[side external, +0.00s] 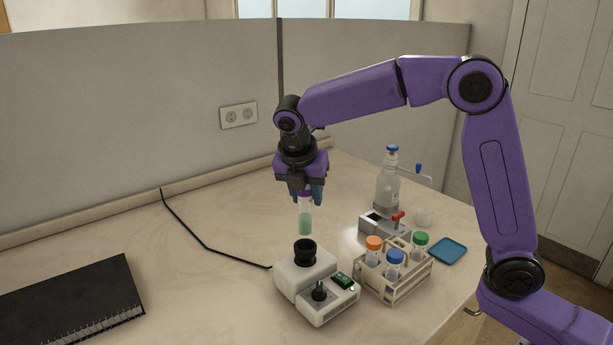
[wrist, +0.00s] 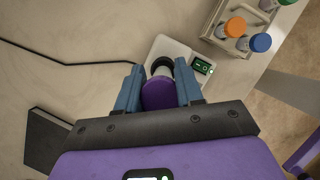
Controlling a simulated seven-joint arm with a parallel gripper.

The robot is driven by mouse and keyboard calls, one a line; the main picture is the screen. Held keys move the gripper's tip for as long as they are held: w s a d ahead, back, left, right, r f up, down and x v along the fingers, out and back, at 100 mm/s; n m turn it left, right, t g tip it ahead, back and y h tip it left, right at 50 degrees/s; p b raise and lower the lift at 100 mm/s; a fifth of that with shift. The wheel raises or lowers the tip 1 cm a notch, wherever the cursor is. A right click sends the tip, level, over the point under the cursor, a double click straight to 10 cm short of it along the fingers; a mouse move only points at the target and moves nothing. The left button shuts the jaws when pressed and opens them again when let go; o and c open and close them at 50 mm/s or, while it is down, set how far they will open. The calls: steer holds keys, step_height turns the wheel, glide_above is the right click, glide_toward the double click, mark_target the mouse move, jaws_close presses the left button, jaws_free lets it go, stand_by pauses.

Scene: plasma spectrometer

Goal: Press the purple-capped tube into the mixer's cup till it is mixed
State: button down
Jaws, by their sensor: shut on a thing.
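The purple-capped tube (side external: 305,219) hangs upright with green liquid in its lower part. My gripper (side external: 312,192) is shut on it near the cap. In the wrist view the purple cap (wrist: 160,93) sits between the two blue fingers of my gripper (wrist: 159,90). The mixer (side external: 316,285) is a pale box on the table, and its black cup (side external: 305,250) is below the tube. A small gap shows between the tube's bottom and the cup. In the wrist view the cup (wrist: 162,65) is partly hidden by the cap.
A rack (side external: 394,282) with orange, blue and green-capped tubes stands right of the mixer. Behind it are a grey device with a red lever (side external: 385,223), a bottle (side external: 388,185) and a blue tray (side external: 447,250). A black notebook (side external: 70,305) lies at left. A cable (side external: 205,244) runs to the mixer.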

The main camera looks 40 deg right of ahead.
mark_target(307, 212)
steer(key=shift+f, duration=2)
steer(key=shift+f, duration=0.45)
stand_by(1.9)
steer(key=shift+r, duration=3.05)
